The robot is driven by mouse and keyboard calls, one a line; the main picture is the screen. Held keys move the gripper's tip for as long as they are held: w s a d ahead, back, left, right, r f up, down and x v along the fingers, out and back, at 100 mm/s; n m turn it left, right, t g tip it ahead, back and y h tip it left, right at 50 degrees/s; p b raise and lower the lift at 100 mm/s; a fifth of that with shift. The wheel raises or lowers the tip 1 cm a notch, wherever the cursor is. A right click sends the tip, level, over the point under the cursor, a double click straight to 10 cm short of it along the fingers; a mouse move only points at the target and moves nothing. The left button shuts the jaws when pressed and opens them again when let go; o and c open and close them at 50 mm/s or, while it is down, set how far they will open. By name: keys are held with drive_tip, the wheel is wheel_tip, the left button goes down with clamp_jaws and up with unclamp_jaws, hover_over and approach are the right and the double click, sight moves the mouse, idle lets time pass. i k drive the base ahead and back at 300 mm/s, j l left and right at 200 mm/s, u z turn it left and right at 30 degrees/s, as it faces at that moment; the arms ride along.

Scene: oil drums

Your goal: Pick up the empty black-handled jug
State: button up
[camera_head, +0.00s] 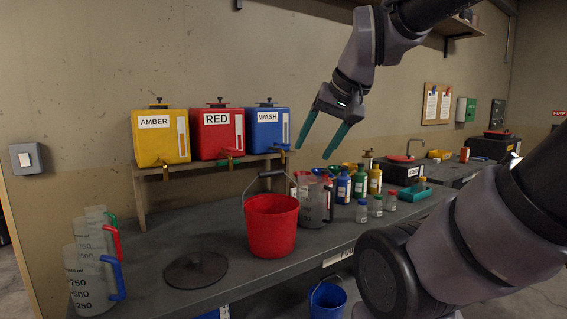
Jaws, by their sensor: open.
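The black-handled jug (312,205) stands on the dark bench, just right of and partly behind the red bucket (271,226). It is clear-walled and upright, with its dark handle on its right side. It looks grey inside; I cannot make out any liquid. My gripper (314,152) is open and empty, with two teal fingers pointing down and to the left. In the picture it is above the jug and apart from it.
Clear jugs with green, red and blue handles (90,280) stand at the bench's left end. A dark round lid (195,270) lies left of the bucket. Several bottles (359,183) crowd right of the jug. Yellow, red and blue drums (217,133) sit on a rack behind.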

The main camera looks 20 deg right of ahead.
sight(313, 190)
drive_tip(key=z, duration=0.3)
drive_tip(key=i+l+z, duration=0.35)
drive_tip(key=i+z, duration=0.35)
drive_tip(key=i+l+z, duration=0.1)
drive_tip(key=i, duration=0.35)
drive_tip(key=i+l+z, duration=0.1)
drive_tip(key=i, duration=0.4)
drive_tip(key=l, duration=0.1)
